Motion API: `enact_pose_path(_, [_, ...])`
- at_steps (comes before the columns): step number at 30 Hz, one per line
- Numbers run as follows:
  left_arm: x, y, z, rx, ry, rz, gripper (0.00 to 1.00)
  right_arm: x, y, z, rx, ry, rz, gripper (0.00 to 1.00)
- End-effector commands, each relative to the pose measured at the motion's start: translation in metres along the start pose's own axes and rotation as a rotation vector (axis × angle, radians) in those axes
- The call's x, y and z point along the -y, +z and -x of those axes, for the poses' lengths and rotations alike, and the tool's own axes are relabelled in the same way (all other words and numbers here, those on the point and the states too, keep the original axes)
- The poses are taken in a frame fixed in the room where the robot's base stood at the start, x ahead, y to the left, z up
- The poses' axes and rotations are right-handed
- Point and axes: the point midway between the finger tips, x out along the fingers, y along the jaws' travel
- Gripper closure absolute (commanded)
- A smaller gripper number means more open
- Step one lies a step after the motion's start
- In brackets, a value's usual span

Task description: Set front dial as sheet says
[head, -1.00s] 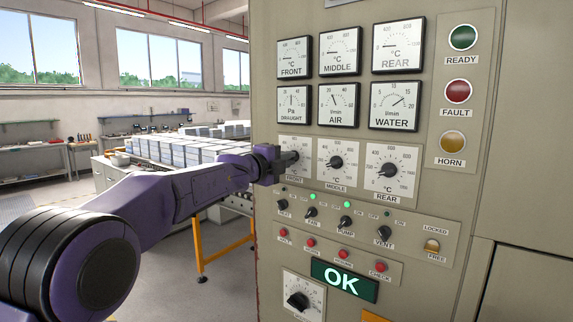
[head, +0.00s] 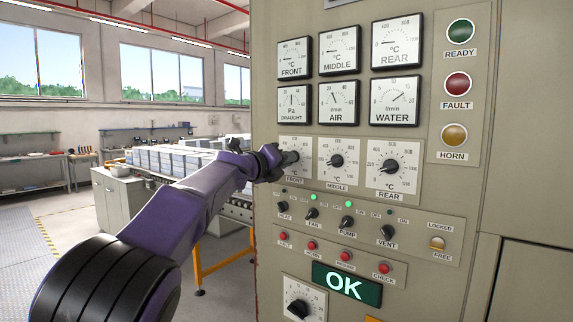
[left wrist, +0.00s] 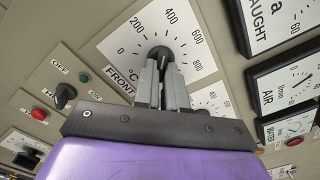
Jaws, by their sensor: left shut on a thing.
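The front dial is a black knob on a white °C scale plate (head: 297,143), the leftmost of three dials on the panel. In the left wrist view the front dial's knob (left wrist: 160,54) sits between the fingertips, with the scale from 0 to 800 around it. My left gripper (head: 285,158) is shut on this knob; its fingers also show in the left wrist view (left wrist: 161,75). The gripper hides part of the dial plate, and I cannot read the pointer. No sheet is legible in view. My right gripper is not in view.
The middle dial (head: 336,161) and rear dial (head: 389,167) are to the right. Below are several switches, including heat (head: 283,207), and red buttons. A green OK display (head: 346,284) is lit. A conveyor with stacked blocks (head: 170,158) stands behind my left arm.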

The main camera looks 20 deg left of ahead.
Motion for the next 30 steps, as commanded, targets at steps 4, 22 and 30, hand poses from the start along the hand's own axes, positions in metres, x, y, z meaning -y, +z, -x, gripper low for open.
enact_pose_path(4, [-0.0003,-0.0003,0.0,0.0,0.0,-0.021,1.0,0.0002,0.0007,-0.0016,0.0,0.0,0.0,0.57])
enact_pose_path(22, [-0.0006,-0.0002,0.0,-0.001,0.0,-0.025,0.64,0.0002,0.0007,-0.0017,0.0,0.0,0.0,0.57])
enact_pose_path(30, [-0.0027,-0.0023,0.0079,0.0,0.001,-0.025,0.64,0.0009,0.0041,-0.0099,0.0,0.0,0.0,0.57])
